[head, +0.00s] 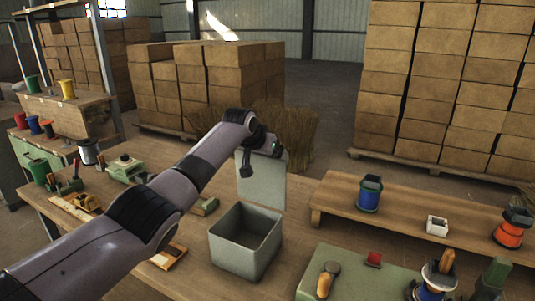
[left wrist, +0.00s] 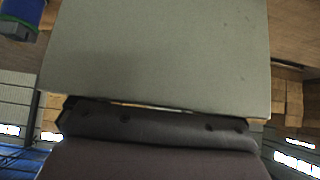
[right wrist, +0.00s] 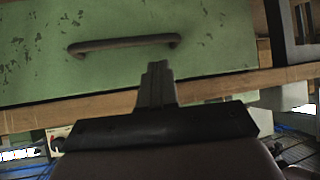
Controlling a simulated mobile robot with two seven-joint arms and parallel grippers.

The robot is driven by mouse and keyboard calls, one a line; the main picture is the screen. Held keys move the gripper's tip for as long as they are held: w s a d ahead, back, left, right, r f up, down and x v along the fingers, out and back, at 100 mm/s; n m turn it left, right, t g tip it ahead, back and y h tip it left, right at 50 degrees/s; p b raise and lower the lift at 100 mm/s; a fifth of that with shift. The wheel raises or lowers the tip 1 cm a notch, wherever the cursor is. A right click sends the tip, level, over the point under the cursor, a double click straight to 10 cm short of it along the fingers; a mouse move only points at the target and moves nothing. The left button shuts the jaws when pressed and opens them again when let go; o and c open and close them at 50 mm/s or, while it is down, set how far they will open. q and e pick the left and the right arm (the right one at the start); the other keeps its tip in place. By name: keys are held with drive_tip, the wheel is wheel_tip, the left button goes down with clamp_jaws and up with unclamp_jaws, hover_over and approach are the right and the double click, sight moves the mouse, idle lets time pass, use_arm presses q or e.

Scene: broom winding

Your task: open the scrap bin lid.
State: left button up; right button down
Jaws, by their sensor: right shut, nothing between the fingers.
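The scrap bin (head: 245,245) is a grey-green metal box on the bench in the head view. Its lid (head: 265,185) stands upright at the bin's back edge, and the inside of the bin shows. My left gripper (head: 247,165) is at the lid's upper left part, close to or touching it. In the left wrist view a flat grey-green panel, the lid (left wrist: 160,50), fills the middle and hides the fingers. My right gripper (right wrist: 157,75) is shut and empty in the right wrist view. It is not in the head view.
In the right wrist view a worn green front (right wrist: 210,30) with a dark handle (right wrist: 125,44) lies beyond the fingertips. In the head view a blue spool (head: 369,195) stands on a raised shelf (head: 400,222) right of the bin.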

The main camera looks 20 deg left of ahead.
use_arm(q)
drive_tip(key=shift+s+f, duration=0.2)
drive_tip(key=shift+f, duration=0.25)
drive_tip(key=shift+s+r, duration=0.25)
drive_tip(key=shift+r, duration=0.2)
drive_tip(key=b+v, duration=0.1)
drive_tip(key=v, duration=0.5)
drive_tip(key=shift+r, duration=0.25)
wheel_tip(320, 180, up, 8)
drive_tip(key=p, duration=0.1)
drive_tip(key=shift+s, duration=0.25)
idle(0.5)
drive_tip(key=shift+r, duration=0.1)
